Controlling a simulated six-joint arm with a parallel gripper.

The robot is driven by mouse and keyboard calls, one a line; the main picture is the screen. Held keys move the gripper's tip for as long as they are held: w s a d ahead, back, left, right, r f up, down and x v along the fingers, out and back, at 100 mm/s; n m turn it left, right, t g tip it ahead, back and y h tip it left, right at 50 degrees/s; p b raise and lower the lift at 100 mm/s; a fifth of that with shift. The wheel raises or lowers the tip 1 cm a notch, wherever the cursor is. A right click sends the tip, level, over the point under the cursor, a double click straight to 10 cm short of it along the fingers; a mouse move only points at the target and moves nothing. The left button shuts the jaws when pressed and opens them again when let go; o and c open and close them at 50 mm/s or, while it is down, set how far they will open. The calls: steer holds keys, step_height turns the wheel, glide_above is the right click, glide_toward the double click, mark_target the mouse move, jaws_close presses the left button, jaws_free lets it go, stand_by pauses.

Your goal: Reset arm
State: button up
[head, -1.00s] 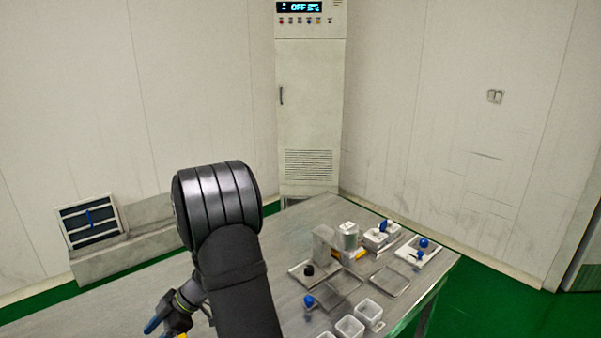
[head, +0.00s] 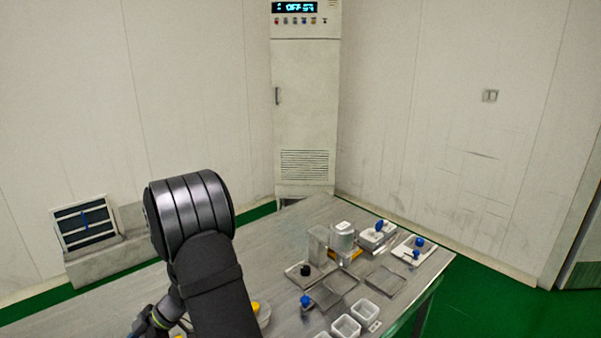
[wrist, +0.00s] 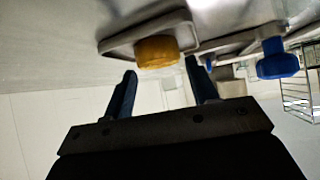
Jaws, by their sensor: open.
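My arm reaches across the lower left of the head view. The gripper itself is mostly cut off at the bottom edge there. In the wrist view my gripper (wrist: 160,74) shows two blue fingers spread apart with nothing between them. A yellow round piece (wrist: 156,51) appears just beyond the fingertips, apart from them, by a pale tray (wrist: 118,43). A blue-topped item (wrist: 277,59) is off to the right of the fingers. In the head view a yellow piece (head: 255,308) is partly hidden behind my arm.
The metal table (head: 290,228) holds white cups (head: 346,326), flat trays (head: 385,281), a clear container (head: 343,238) and blue-topped items (head: 306,301) on its right side. A tall cabinet (head: 306,120) stands behind. The table's far left part looks clear.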

step_height(320, 180, up, 8)
steer(key=r, duration=0.1)
steer(key=s+r+t+h, duration=0.3)
steer(key=s+t+h, duration=0.1)
steer(key=s, duration=1.1)
steer(key=s+a+f, duration=0.3)
steer(key=s, duration=0.1)
steer(key=s+a+f, duration=0.3)
steer(key=a+f, duration=0.1)
steer(key=shift+s+a, duration=0.25)
steer(key=shift+s, duration=0.1)
steer(key=shift+s+a+f, duration=0.1)
steer(key=shift+a+f, duration=0.05)
steer(key=shift+f, duration=0.45)
steer(key=shift+r, duration=0.5)
steer(key=w+d+r, duration=0.3)
steer(key=w+d, duration=0.1)
steer(key=w, duration=0.2)
steer(key=w+d+r+g+y, duration=0.1)
steer(key=w+d+r, duration=0.1)
steer(key=w, duration=0.4)
steer(key=shift+d+r, duration=0.4)
steer(key=shift+d, duration=0.45)
